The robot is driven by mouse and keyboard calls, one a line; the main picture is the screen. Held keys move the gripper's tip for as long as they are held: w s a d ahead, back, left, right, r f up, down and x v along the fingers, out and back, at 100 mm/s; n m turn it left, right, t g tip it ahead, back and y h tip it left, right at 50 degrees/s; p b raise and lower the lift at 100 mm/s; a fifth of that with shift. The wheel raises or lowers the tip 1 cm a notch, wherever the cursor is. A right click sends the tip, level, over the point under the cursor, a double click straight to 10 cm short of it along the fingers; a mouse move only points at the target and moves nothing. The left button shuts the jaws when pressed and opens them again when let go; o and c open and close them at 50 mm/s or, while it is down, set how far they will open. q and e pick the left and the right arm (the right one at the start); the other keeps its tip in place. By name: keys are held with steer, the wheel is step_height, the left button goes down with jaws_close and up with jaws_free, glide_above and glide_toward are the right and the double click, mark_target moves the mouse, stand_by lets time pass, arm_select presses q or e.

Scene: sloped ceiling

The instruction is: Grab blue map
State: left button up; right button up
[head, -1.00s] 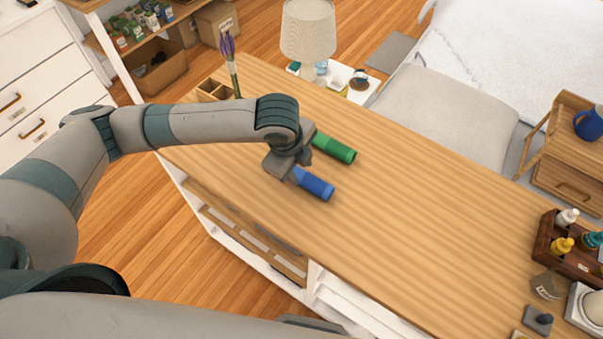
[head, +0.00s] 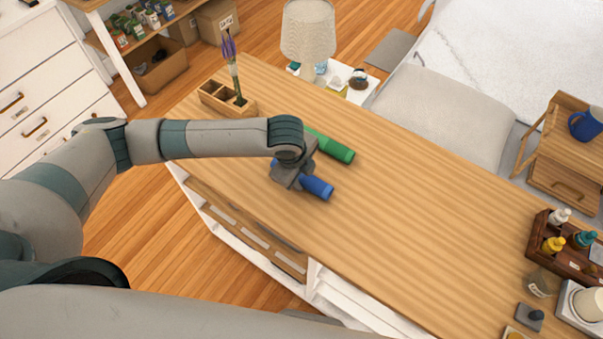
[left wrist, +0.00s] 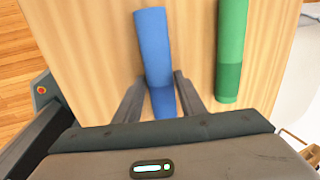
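The blue map (head: 317,187) is a rolled blue tube lying on the wooden table. In the head view my left gripper (head: 291,177) is over its middle and hides part of it. In the left wrist view the blue map (left wrist: 153,50) runs between the two fingers of my left gripper (left wrist: 158,88). The fingers stand one on each side of the tube, with a small gap visible, so the gripper looks open. A green rolled tube (head: 338,151) lies beside it, and it also shows in the left wrist view (left wrist: 231,50), outside the fingers. My right gripper is not in view.
The wooden table (head: 430,220) is clear to the right of the tubes. A wooden organizer (head: 232,106) with a purple flower stands at its far left end. A dark tray of bottles (head: 562,250) stands at the right. A lamp (head: 308,30) is behind the table.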

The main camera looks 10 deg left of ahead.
mark_target(303, 177)
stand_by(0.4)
arm_select(q)
steer(key=c, duration=0.7)
steer(key=shift+r+b, duration=0.55)
steer(key=shift+r, duration=0.15)
step_height(303, 177, up, 3)
steer(key=shift+d+f+b, duration=0.1)
steer(key=shift+f+b, duration=0.1)
steer(key=shift+b, duration=0.45)
steer(key=s+d+r+b, duration=0.1)
steer(key=s+d+r, duration=0.1)
steer(key=s, duration=0.1)
steer(key=s+d+r+b, duration=0.1)
steer(key=s+d+r, duration=0.1)
steer(key=s+d, duration=0.1)
steer(key=s+d+r, duration=0.2)
steer(key=s+r, duration=0.1)
steer(key=shift+d+b, duration=0.15)
steer(key=shift+b, duration=0.25)
